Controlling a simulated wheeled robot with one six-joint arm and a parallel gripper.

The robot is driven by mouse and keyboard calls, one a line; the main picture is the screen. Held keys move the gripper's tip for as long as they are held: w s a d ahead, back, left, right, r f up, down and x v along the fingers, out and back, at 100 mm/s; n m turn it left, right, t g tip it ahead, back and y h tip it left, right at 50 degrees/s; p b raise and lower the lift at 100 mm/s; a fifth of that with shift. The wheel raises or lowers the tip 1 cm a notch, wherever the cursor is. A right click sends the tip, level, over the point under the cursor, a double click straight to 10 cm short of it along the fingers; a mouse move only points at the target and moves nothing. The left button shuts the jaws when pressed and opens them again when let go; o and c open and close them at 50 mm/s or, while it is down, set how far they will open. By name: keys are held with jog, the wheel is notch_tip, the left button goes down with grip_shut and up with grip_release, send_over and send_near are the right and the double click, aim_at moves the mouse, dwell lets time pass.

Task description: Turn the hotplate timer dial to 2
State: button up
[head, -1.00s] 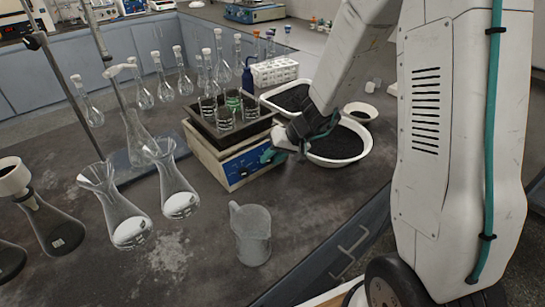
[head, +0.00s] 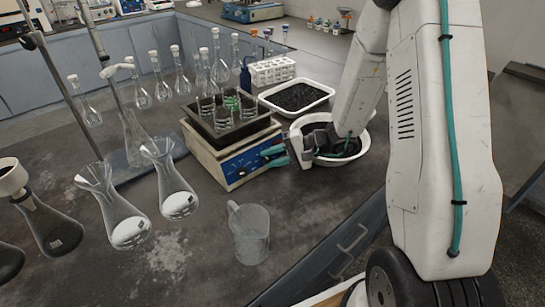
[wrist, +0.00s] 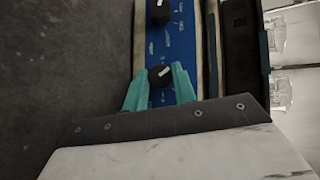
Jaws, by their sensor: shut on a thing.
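The hotplate (head: 232,168) stands on the bench, with a blue front panel facing my arm. In the wrist view the blue panel (wrist: 172,42) carries two black dials. My gripper (wrist: 159,78) has its teal fingers closed on either side of the nearer dial (wrist: 160,76). That dial's white pointer mark slants to the upper right in this view. The other dial (wrist: 159,11) is farther up the panel, free of the fingers. The printed marks are too small to read. In the head view my gripper (head: 272,156) is at the panel's right part and hides the gripped dial.
A dark tray (head: 222,132) with several beakers sits on the hotplate. A glass jug (head: 250,236) and conical flasks (head: 170,185) stand in front and left.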

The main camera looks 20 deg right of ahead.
jog(key=shift+m+y, duration=0.4)
jog(key=shift+f+t, duration=0.1)
jog(key=shift+t, duration=0.2)
jog(key=o, duration=1)
jog(key=shift+d, duration=0.1)
